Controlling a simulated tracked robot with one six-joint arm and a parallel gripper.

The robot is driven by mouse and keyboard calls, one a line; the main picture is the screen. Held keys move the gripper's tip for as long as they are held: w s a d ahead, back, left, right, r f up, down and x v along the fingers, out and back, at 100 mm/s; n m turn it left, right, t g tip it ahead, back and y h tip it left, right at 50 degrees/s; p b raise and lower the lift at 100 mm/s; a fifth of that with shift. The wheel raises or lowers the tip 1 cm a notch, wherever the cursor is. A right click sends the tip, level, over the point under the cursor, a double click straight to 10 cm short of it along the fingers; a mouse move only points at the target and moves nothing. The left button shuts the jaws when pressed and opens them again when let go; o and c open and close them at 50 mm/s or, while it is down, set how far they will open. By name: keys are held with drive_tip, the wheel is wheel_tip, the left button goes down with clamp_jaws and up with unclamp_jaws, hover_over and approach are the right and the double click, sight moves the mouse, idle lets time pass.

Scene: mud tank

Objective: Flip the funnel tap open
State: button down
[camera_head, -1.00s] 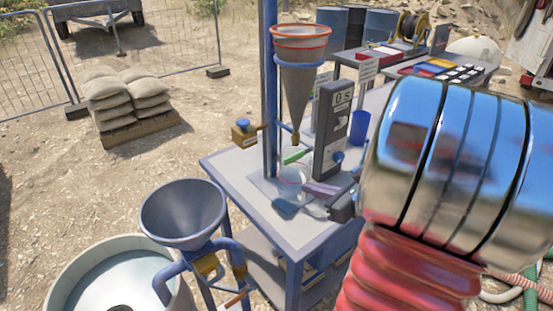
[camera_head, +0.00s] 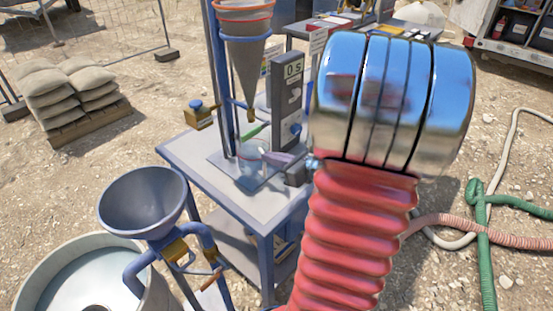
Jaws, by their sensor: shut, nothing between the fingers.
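The cone funnel (camera_head: 247,65), grey with a red-banded rim, hangs in a blue ring on a post over the bench. At its lower outlet is the tap's green lever (camera_head: 254,130), slanting up to the right. A clear cup (camera_head: 251,168) stands below the outlet. My gripper (camera_head: 277,158) is shut and empty, beside the cup, below and to the right of the green lever and apart from it. My arm hides part of the gripper's body.
A dark timer post (camera_head: 287,110) reading "0 s" stands right of the funnel, close to my gripper. The blue bench (camera_head: 188,155) has clear top at front left.

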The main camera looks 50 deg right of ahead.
sight(256, 131)
drive_tip(key=w+r, duration=0.2)
drive_tip(key=w, duration=0.3)
drive_tip(key=shift+w, duration=0.4)
idle(0.3)
drive_tip(key=shift+a, duration=0.1)
idle(0.3)
